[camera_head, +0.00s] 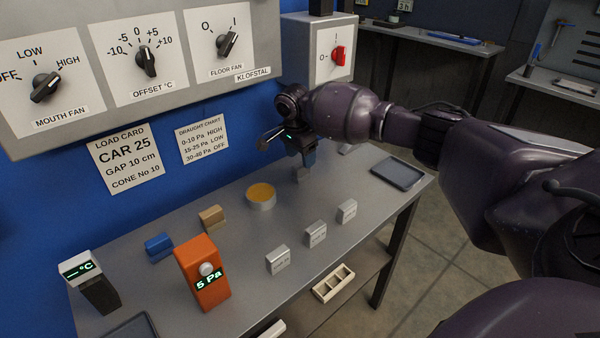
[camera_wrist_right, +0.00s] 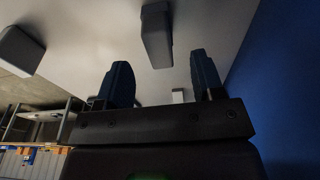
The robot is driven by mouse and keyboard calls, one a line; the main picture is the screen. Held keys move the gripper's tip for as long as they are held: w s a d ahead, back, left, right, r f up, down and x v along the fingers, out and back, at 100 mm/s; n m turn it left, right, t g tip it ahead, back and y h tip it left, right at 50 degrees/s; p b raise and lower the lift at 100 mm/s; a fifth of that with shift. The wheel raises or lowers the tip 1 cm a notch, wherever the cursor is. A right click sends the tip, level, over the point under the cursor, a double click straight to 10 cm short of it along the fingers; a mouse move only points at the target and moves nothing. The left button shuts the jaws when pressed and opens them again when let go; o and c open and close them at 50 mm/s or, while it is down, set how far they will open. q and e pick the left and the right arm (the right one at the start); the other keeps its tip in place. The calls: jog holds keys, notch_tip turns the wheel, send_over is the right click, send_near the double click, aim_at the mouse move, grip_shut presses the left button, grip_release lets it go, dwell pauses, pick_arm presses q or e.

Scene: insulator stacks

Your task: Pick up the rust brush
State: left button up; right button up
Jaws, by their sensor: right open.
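I cannot make out a rust brush for sure. A small tan block (camera_head: 212,217) and a blue block (camera_head: 158,247) lie on the bench near the blue wall, and either may be a brush; their undersides are hidden. My right gripper (camera_head: 304,162) is over the far part of the bench, well away from both. It also shows in the right wrist view (camera_wrist_right: 164,84), open and empty, its two dark fingers apart. A grey block (camera_wrist_right: 156,35) appears beyond the gap between them; in the head view a grey block (camera_head: 303,175) is just below the gripper. My left gripper is out of view.
The grey bench (camera_head: 240,240) also holds a yellow-topped tin (camera_head: 261,196), an orange gauge (camera_head: 203,275), a thermometer (camera_head: 92,282), a row of grey blocks (camera_head: 316,234) and a dark tray (camera_head: 398,173). The control panel (camera_head: 150,100) overhangs the back. Bare bench separates these objects.

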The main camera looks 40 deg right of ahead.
aim_at(301, 164)
jog(key=f, duration=0.2)
jog(key=f+b, duration=0.1)
jog(key=f, duration=0.1)
jog(key=f+b, duration=0.1)
jog(key=f, duration=0.1)
jog(key=shift+d, duration=0.25)
jog(key=shift+r, duration=0.1)
jog(key=shift+r, duration=0.1)
jog(key=c, duration=1)
